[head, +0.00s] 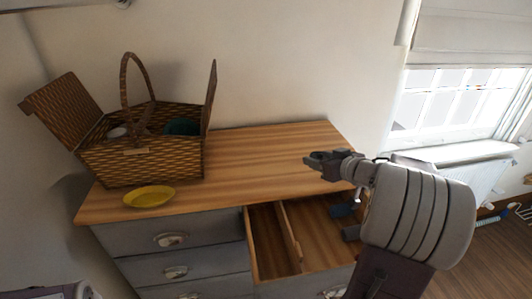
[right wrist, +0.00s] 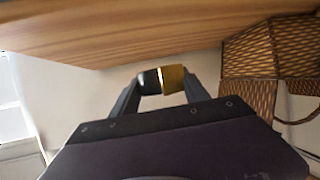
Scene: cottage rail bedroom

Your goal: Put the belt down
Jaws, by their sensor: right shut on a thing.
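The belt (right wrist: 172,80) shows in the right wrist view as a small black and gold piece between my fingertips. My right gripper (head: 318,160) is shut on it and is over the right part of the wooden dresser top (head: 255,155). In the head view the belt is hard to tell from the dark fingers. In the right wrist view my right gripper (right wrist: 160,82) shows from behind, with the dresser top at the upper edge, as if upside down. My left gripper is not in view.
A wicker basket (head: 140,165) with raised lids stands at the left of the dresser. A yellow dish (head: 149,197) lies in front of it. The middle of the top is clear. An open drawer (head: 290,232) with a divider is below; dark shapes at its right are unclear.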

